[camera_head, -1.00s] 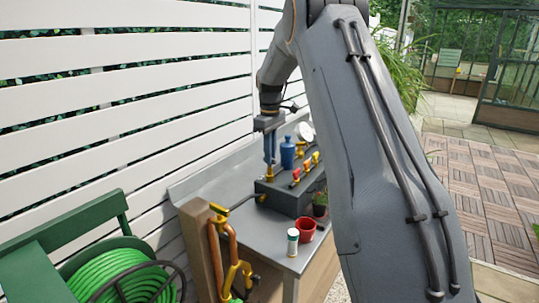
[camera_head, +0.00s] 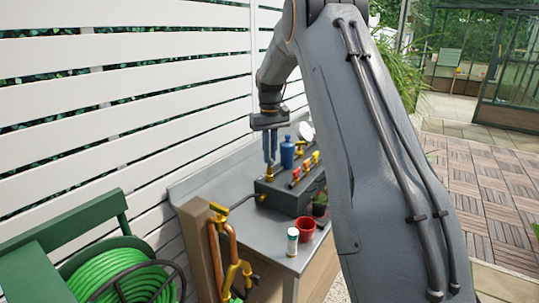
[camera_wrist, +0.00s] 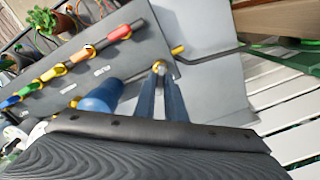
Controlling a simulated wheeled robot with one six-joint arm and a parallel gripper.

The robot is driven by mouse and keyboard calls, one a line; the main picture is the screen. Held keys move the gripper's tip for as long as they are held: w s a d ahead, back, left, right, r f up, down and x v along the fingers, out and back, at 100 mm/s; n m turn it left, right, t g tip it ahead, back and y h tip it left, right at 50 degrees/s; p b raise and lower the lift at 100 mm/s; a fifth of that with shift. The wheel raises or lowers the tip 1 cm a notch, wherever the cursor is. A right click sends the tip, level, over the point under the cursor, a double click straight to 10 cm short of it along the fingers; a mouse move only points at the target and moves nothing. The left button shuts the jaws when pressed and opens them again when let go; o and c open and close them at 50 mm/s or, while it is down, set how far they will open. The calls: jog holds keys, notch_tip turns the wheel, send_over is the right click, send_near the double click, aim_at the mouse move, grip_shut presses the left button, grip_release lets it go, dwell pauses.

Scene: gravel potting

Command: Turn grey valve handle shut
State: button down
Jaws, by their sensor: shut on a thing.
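My gripper (camera_head: 270,162) points down at the left end of a dark grey manifold box (camera_head: 287,200). In the wrist view, my gripper (camera_wrist: 159,72) has its two blue-grey fingers close together on the grey valve handle (camera_wrist: 160,66). The handle is mostly hidden between the fingertips; yellow brass shows around it. The brass valve body (camera_head: 269,176) shows just under the fingers in the head view. The handle's exact angle cannot be told.
A row of coloured valve handles (camera_wrist: 80,53) lies beside the gripped valve. A blue bottle (camera_head: 287,153) stands close to my fingers. A red pot (camera_head: 306,227) and white canister (camera_head: 293,241) stand on the bench (camera_head: 245,240). A white slatted fence (camera_head: 130,100) is behind.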

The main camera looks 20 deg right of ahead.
jog(key=m, duration=0.5)
jog(key=shift+r+m, duration=0.1)
jog(key=shift+m, duration=0.2)
jog(key=m, duration=0.5)
jog(key=shift+m, duration=0.3)
jog(key=c, duration=1.8)
grip_release()
jog(key=shift+d, duration=0.1)
jog(key=shift+r+b, duration=1.2)
jog(key=shift+r, duration=2.7)
